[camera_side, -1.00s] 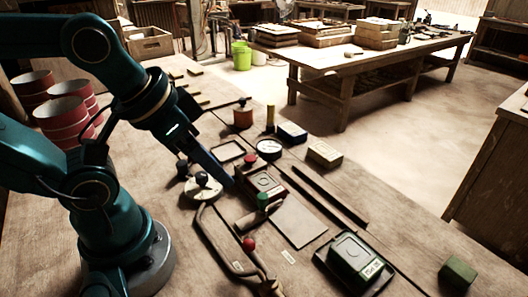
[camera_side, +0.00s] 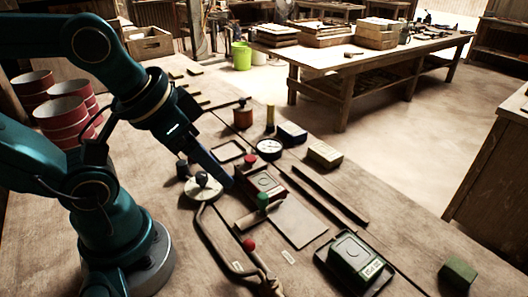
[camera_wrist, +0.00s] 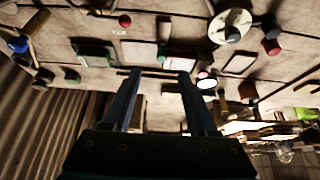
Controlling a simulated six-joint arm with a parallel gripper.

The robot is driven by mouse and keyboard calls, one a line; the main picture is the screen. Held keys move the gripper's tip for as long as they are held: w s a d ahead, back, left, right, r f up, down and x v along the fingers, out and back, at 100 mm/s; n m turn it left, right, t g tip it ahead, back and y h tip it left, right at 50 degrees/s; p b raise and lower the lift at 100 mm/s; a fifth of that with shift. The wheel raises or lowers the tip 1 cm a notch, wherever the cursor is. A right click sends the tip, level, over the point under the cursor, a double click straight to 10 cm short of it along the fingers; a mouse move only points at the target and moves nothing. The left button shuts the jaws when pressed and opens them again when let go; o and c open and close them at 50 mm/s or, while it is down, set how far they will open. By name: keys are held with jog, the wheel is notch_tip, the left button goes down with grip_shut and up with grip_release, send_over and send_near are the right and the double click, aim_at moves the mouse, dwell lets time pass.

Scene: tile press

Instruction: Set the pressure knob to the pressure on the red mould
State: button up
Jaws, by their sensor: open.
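The red mould (camera_side: 270,184) lies mid-bench in the side view, just right of my gripper (camera_side: 228,183). In the wrist view a pink-red strip of the mould (camera_wrist: 180,63) shows beyond the fingertips; its number is unreadable. A pale round dial with a dark knob (camera_side: 202,179), which looks like the pressure knob, is just left of my gripper. The dial (camera_wrist: 230,26) is at the upper right in the wrist view. The dial setting is too small to read.
A white-faced gauge (camera_side: 269,148) stands behind the red mould. A green mould (camera_side: 355,257) sits on a dark tray at right.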

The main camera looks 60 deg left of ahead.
jog(key=shift+o, duration=0.6)
jog(key=n+g, duration=0.6)
jog(key=n, duration=1.5)
send_over(200, 174)
notch_tip(200, 174, down, 7)
jog(key=shift+w+d, duration=0.1)
jog(key=shift+w, duration=0.05)
jog(key=shift+f, duration=2.6)
